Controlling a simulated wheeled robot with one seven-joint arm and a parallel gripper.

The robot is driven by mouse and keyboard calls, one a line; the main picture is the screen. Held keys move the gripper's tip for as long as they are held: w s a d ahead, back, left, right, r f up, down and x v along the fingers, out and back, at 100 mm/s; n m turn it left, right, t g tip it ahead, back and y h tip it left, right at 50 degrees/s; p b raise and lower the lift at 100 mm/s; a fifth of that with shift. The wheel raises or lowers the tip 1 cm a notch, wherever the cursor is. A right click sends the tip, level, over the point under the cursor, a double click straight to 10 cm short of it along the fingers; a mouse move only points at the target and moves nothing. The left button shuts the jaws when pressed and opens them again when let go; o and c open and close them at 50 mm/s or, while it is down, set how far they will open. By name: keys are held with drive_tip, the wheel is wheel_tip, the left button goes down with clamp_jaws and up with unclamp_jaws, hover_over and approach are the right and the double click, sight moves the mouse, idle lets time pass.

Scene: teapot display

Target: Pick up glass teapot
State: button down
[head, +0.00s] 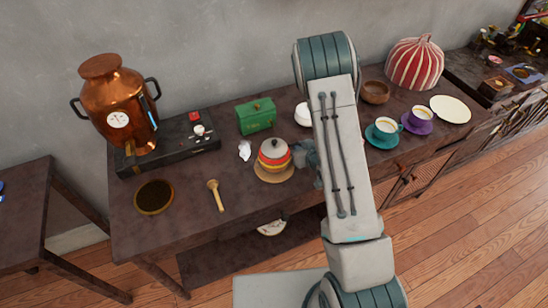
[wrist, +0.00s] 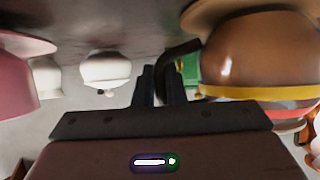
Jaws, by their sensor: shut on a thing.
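The glass teapot (head: 274,154) stands near the middle of the table, with a brownish body, red and yellow bands and a grey lid with a dark knob. It sits on or just above a round wooden coaster (head: 288,175); I cannot tell which. In the wrist view the teapot (wrist: 255,55) looms upside down at the right, with its dark curved handle reaching to the fingers. My gripper (wrist: 165,80) is shut on that handle. In the head view my gripper (head: 304,154) is at the teapot's right side, partly hidden by my arm.
A copper urn (head: 118,105) on a black box (head: 185,145) stands at left. A green box (head: 256,116) is behind the teapot. A wooden spoon (head: 216,196) lies left of it. Teal (head: 383,131) and purple (head: 419,119) cups stand right, before a red-striped cozy (head: 415,63).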

drive_tip(key=shift+r, duration=0.2)
idle(0.5)
drive_tip(key=shift+w+r+b, duration=0.1)
drive_tip(key=shift+r+b, duration=0.2)
drive_tip(key=shift+r, duration=1.55)
drive_tip(key=d+r, duration=0.7)
drive_tip(key=d, duration=0.4)
drive_tip(key=shift+w+d+b, duration=0.15)
drive_tip(key=shift+d+b, duration=0.05)
drive_tip(key=shift+b, duration=0.25)
drive_tip(key=shift+d, duration=0.1)
